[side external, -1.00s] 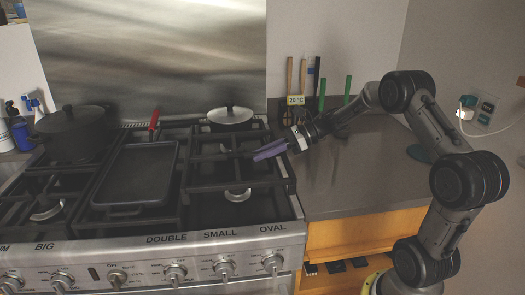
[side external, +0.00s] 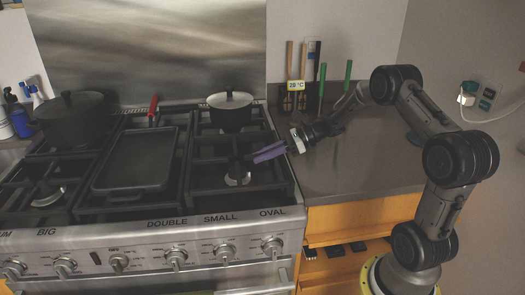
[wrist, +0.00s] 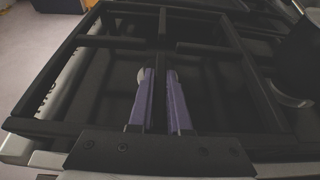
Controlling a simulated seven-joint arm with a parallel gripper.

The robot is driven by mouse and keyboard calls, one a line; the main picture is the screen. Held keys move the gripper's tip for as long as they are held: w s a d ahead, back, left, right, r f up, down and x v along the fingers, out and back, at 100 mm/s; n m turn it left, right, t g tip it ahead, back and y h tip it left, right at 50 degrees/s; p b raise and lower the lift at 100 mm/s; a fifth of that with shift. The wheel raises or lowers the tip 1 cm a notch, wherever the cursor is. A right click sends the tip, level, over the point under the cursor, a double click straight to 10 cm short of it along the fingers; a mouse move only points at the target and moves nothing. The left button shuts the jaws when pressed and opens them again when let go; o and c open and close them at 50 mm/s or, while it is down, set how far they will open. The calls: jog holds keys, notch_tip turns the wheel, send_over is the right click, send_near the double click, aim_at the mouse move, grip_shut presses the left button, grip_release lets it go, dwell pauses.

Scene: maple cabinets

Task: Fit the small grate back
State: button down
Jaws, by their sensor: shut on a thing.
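The small grate (side external: 211,184) is a dark frame with crossing bars over the right part of the stove. My gripper (side external: 268,152) has purple fingers and reaches in from the right, at the grate's right side. In the wrist view the purple fingers (wrist: 160,105) lie on both sides of one grate bar, shut on it. The grate (wrist: 205,20) fills much of the wrist view. A burner (side external: 238,178) shows under its bars. I cannot tell whether the grate rests fully on the stove top.
A lidded pot (side external: 230,112) stands behind the grate. A griddle (side external: 136,160) lies to its left, with a large dark pot (side external: 77,118) farther left. Utensils (side external: 320,80) stand at the back of the counter (side external: 360,165), which is mostly clear.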

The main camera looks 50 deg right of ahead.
jog(key=shift+f, duration=1.25)
